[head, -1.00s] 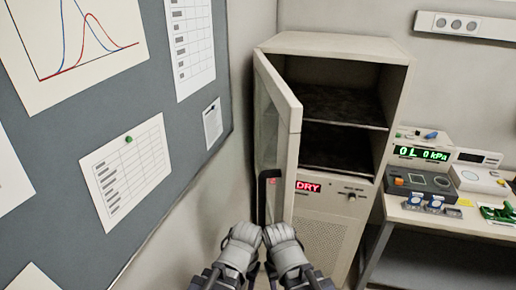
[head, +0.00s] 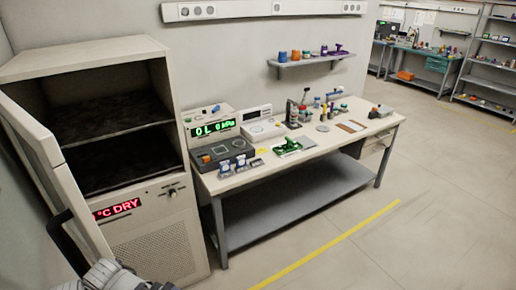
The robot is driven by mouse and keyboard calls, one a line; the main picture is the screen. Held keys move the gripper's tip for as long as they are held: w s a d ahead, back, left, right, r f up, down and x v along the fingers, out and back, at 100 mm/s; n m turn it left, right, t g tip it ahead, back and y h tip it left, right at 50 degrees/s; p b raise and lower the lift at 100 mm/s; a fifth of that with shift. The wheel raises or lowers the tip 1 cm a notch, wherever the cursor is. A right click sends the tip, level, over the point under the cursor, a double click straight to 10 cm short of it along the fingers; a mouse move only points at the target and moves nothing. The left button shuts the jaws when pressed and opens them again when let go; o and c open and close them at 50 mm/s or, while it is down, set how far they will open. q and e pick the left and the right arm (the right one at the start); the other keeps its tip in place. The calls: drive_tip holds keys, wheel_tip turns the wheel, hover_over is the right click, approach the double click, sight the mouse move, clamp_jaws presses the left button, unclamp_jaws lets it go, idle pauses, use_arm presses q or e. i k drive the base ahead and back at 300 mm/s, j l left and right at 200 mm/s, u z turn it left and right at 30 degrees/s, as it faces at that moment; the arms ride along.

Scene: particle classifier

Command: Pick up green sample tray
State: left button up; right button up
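The green sample tray (head: 287,147) lies on the white workbench top, near its front edge and left of the middle. It looks small, with white or pale parts on it. My grey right gripper (head: 108,274) shows at the bottom left, in front of the drying cabinet and far from the tray. Its fingertips are not clear enough to tell open from shut. Only a sliver at the bottom edge beside it may be my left gripper. Nothing is seen held.
The drying cabinet (head: 176,230) stands at the left with its door (head: 62,190) swung open and its shelves bare. The floor in front is clear, with a yellow line (head: 330,243).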

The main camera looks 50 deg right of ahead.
sight(288, 147)
drive_tip(key=l+z, duration=0.1)
drive_tip(key=z, duration=0.25)
drive_tip(key=l+z, duration=0.1)
drive_tip(key=z, duration=0.3)
drive_tip(key=i+z, duration=0.1)
drive_tip(key=z, duration=0.25)
drive_tip(key=i+l+z, duration=0.95)
drive_tip(key=i+l, duration=0.15)
drive_tip(key=i, duration=0.25)
drive_tip(key=i+l, duration=0.15)
drive_tip(key=i, duration=0.3)
drive_tip(key=i+l+z, duration=0.1)
drive_tip(key=i, duration=0.3)
